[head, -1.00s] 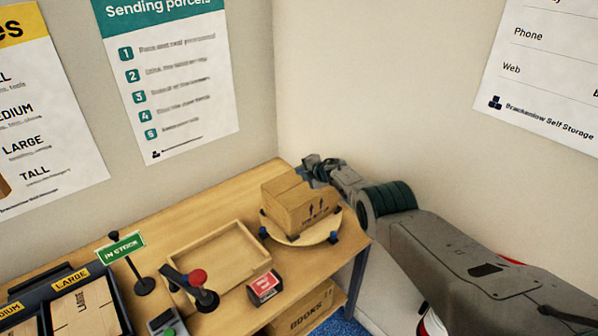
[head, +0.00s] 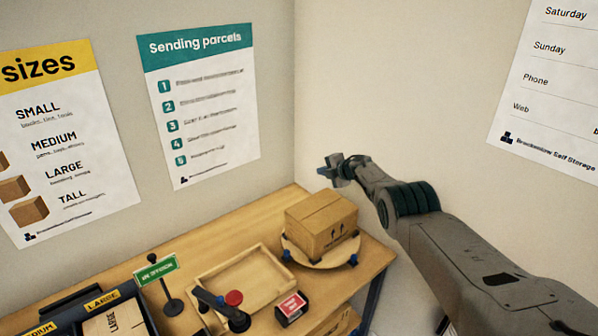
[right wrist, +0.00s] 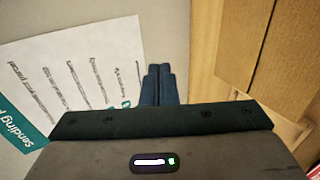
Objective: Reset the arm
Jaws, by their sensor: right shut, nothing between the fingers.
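My right gripper (head: 333,171) is shut and empty. In the head view it is up above and behind the cardboard box, in front of the bare wall. In the right wrist view its closed fingers (right wrist: 158,85) point up the picture with nothing between them. The closed cardboard box (head: 322,222) sits on a round wooden turntable (head: 332,258) at the right end of the wooden table (head: 222,246). The box also shows large in the right wrist view (right wrist: 290,60). My left gripper is not in view.
A rack of flat cartons (head: 118,322) stands at the lower left. Walls close off the back corner.

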